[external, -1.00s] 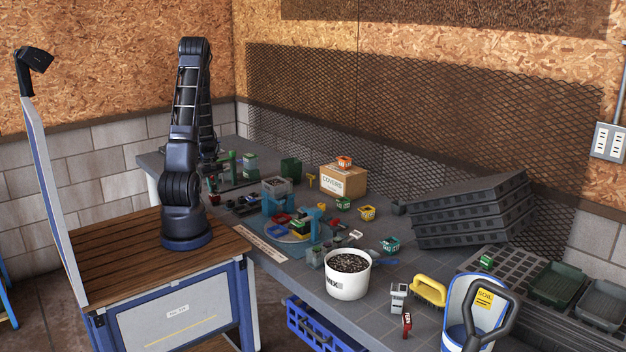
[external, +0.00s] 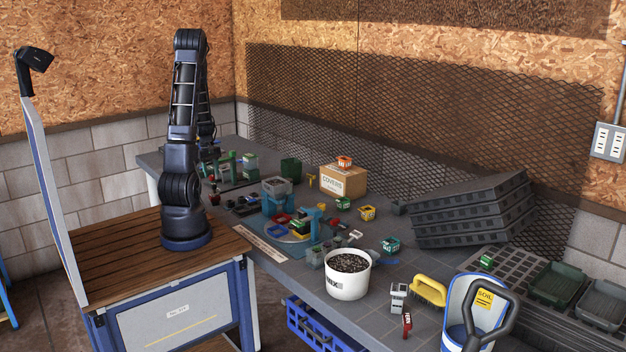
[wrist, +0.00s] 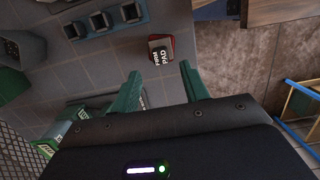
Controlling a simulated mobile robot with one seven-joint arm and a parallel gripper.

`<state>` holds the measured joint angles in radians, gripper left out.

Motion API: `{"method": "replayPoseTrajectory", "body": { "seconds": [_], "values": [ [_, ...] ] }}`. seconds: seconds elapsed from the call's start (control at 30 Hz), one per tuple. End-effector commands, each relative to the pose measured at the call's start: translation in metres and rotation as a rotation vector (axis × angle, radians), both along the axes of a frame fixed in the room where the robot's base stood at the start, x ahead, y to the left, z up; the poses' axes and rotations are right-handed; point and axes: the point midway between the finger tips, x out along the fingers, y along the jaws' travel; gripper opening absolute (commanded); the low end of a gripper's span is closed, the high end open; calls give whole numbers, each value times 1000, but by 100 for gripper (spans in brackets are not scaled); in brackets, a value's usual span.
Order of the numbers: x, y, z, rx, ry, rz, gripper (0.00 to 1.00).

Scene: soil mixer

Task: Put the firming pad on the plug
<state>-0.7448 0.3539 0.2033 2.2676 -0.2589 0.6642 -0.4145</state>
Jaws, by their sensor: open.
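The firming pad (wrist: 161,50), a small dark block with a red edge and white "FIRM PAD" lettering, lies on the grey tiled bench in the wrist view. My gripper (wrist: 161,88) is open, with its two green fingers apart and nothing between them. The pad is ahead of the fingertips, roughly in line with the gap, and not between them. In the external view my gripper is mostly hidden behind my arm.
The bench edge is just right of the pad, with floor beyond. A green labelled container (wrist: 62,135) stands left of my fingers. In the external view, a white soil bucket (external: 348,277), a cardboard box (external: 343,180) and stacked black trays (external: 470,215) stand farther right.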

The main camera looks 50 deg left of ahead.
Motion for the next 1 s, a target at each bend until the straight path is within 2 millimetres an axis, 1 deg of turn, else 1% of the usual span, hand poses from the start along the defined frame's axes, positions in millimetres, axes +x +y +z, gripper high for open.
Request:
{"method": "replayPoseTrajectory", "body": {
  "seconds": [0.03, 0.1, 0.3, 0.57, 0.67, 0.77, 0.83, 1.0],
  "values": [
    [0, 2, 9, 2, -2, 0, 45],
    [0, 3, 20, 1, -2, 1, 45],
    [0, 6, 40, 1, -1, 0, 45],
    [0, 6, 45, -1, 1, 0, 45],
    [3, 1, 51, 3, -7, -19, 45],
    [13, -14, 66, 14, -27, -76, 45],
    [22, -31, 82, 28, -47, -137, 45],
    [40, -83, 125, 62, -103, -316, 45]
  ]
}}
